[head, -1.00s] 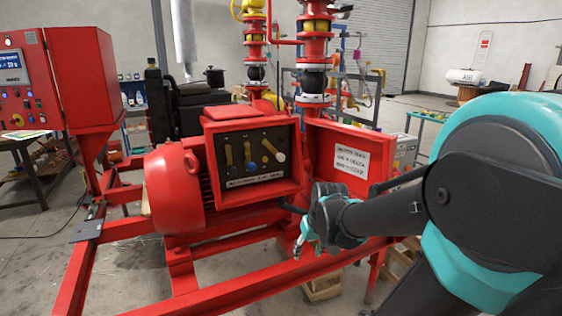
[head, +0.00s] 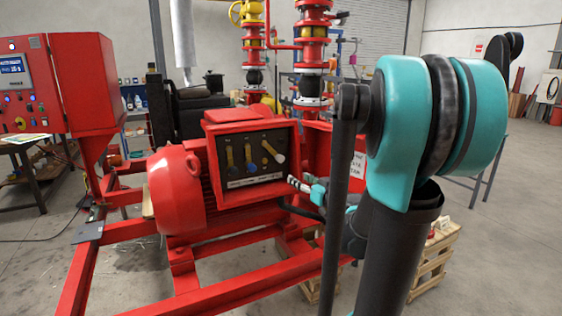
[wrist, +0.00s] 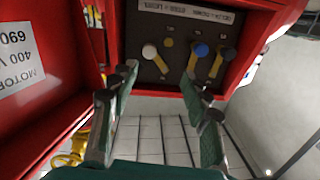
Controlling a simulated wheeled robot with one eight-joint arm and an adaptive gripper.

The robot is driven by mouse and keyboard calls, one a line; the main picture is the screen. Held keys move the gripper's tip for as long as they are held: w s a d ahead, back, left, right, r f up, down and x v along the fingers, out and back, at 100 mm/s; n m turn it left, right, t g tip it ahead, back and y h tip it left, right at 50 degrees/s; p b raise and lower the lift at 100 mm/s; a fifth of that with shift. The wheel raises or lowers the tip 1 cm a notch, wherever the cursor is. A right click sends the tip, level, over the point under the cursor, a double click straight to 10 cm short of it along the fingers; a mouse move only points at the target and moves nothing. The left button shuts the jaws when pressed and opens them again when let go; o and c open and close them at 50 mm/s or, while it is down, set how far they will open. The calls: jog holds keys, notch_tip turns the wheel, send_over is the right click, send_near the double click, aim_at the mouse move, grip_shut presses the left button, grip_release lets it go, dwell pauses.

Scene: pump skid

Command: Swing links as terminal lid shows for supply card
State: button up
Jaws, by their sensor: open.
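The open red terminal box (head: 246,135) on the motor shows a dark panel with three brass links. In the head view the left link (head: 230,156) and the middle link with a blue knob (head: 249,160) hang near upright. The right link with a white knob (head: 279,158) slants down to the right. They also show upside down in the wrist view, with the white knob (wrist: 149,51) at left and the blue knob (wrist: 201,50) further right. The lid's label (wrist: 18,58) is partly cut off. My gripper (wrist: 160,85) is open and empty, in front of the panel and apart from the links.
The opened red lid (wrist: 45,115) stands close beside my gripper. The round red motor (head: 176,190) lies left of the box. Red skid beams (head: 215,296) run below. A wooden pallet (head: 432,265) sits on the floor at right. My arm hides much of the lid in the head view.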

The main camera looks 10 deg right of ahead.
aim_at(282, 160)
jog(key=shift+t, duration=0.3)
jog(key=x, duration=0.6)
jog(key=d+x, duration=0.1)
jog(key=x, duration=0.4)
jog(key=d+x, duration=0.1)
jog(key=x, duration=0.5)
jog(key=shift+w+a+r, duration=0.15)
jog(key=shift+w+r, duration=0.1)
jog(key=shift+w, duration=0.4)
grip_shut()
